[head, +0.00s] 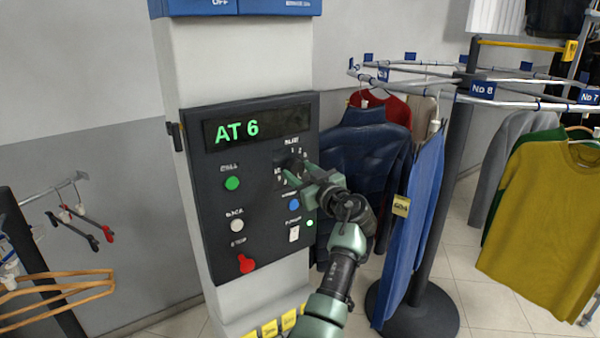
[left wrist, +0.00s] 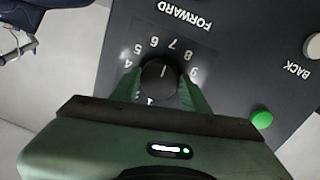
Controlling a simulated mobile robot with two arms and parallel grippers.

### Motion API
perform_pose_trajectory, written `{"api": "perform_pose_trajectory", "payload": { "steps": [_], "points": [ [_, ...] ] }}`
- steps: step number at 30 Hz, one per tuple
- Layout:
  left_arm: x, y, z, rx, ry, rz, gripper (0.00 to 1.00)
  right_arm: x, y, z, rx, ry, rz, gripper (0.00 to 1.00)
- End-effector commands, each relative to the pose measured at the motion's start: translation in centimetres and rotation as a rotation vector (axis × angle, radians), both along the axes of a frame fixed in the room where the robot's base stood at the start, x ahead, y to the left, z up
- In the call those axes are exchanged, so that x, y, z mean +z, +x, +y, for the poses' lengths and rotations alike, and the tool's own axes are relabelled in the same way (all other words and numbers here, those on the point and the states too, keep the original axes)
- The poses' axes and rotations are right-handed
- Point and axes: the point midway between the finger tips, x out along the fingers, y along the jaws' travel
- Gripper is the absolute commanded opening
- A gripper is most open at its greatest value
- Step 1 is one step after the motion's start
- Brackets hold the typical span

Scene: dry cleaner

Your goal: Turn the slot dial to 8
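The slot dial (left wrist: 159,82) is a round black knob with a white pointer line, ringed by white numbers, on the dark control panel (head: 212,205). In the left wrist view its pointer looks directed at about 7, with the 8 beside that. My left gripper (left wrist: 159,88) has one green finger on each side of the dial, seemingly touching it. In the head view my left gripper (head: 297,174) reaches the panel's upper right and partly covers the dial. The panel's display (head: 237,130) reads "AT 6" in green. My right gripper is not in view.
The panel has a green button (head: 232,183), a white button (head: 237,225), a red stop control (head: 246,264) and a blue button (head: 294,204). A garment rail with clothes (head: 375,145) stands close on the right. Wooden hangers (head: 60,285) hang at left.

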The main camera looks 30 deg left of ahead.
Motion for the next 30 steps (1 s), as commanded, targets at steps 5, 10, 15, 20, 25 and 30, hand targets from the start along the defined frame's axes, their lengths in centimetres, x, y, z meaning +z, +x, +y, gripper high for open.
{"api": "perform_pose_trajectory", "payload": {
  "steps": [5,10,15,20,25,30],
  "points": [
    [0.0,0.0,0.0,0.0,0.0,0.001,0.05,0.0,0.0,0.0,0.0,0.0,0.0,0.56],
    [-0.1,0.0,0.0,0.0,0.01,0.025,0.05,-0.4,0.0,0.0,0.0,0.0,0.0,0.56],
    [-0.2,0.0,-0.1,-0.001,0.041,0.096,0.05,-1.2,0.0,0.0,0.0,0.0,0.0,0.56],
    [-0.1,0.0,0.0,-0.001,0.082,0.195,0.05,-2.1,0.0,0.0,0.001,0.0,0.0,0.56],
    [0.0,0.0,0.0,-0.001,0.128,0.304,0.05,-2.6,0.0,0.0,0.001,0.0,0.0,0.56],
    [0.1,0.0,-0.1,-0.002,0.164,0.393,0.05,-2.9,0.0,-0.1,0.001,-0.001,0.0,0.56]
  ]
}}
